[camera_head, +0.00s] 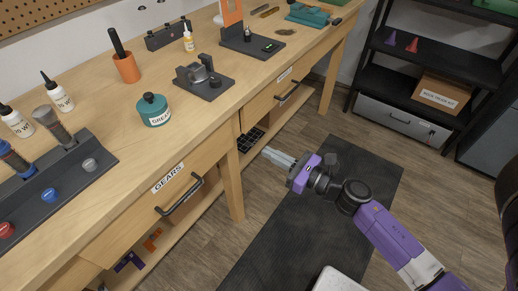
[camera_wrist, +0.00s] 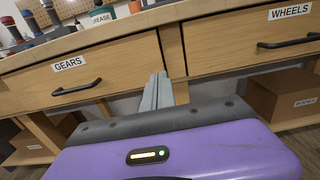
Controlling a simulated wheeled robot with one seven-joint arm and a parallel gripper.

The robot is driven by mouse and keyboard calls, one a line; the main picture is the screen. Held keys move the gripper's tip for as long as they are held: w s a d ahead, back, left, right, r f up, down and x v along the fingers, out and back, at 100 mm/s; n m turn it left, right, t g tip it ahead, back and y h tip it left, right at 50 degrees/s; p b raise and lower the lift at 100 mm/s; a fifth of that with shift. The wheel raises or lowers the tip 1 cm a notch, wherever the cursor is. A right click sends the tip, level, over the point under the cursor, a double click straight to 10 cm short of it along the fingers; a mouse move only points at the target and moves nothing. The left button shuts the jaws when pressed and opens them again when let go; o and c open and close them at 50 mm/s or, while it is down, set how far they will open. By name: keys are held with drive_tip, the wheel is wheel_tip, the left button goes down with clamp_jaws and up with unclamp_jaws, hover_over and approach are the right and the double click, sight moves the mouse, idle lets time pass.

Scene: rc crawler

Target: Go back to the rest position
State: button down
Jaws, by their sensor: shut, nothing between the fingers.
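My gripper (camera_head: 270,153) is at the end of my purple arm, in front of the workbench and below the level of its top. Its grey fingers are together and hold nothing. In the wrist view the shut fingers (camera_wrist: 160,80) point at the bench front, between the gears drawer (camera_wrist: 84,72) and the wheels drawer (camera_wrist: 250,42). Both drawers look closed. The head view also shows the gears drawer (camera_head: 165,205), left of my gripper. I cannot tell how far the fingertips are from the bench leg.
The wooden workbench (camera_head: 130,180) carries a green grease jar (camera_head: 153,110), an orange cup (camera_head: 126,68), bottles and a dark rack. A lower shelf holds a black grid tray (camera_head: 250,140). A black shelf unit (camera_head: 395,87) stands at the right. The dark mat (camera_head: 300,225) has free floor room.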

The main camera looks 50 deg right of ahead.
drive_tip(key=shift+s, duration=1.15)
drive_tip(key=s+a+r+m+g+p, duration=0.1)
drive_tip(key=s+a+r+m, duration=0.2)
drive_tip(key=m, duration=0.9)
drive_tip(key=s+a+r+m+g+p, duration=0.1)
drive_tip(key=s+a+r+m, duration=0.3)
drive_tip(key=s+a+m, duration=0.5)
drive_tip(key=s+a+r+m+g+p, duration=0.1)
drive_tip(key=s+a+m, duration=0.6)
drive_tip(key=m, duration=0.8)
drive_tip(key=a+r+p, duration=0.1)
drive_tip(key=a+r, duration=0.1)
drive_tip(key=a, duration=0.1)
drive_tip(key=shift+r, duration=0.3)
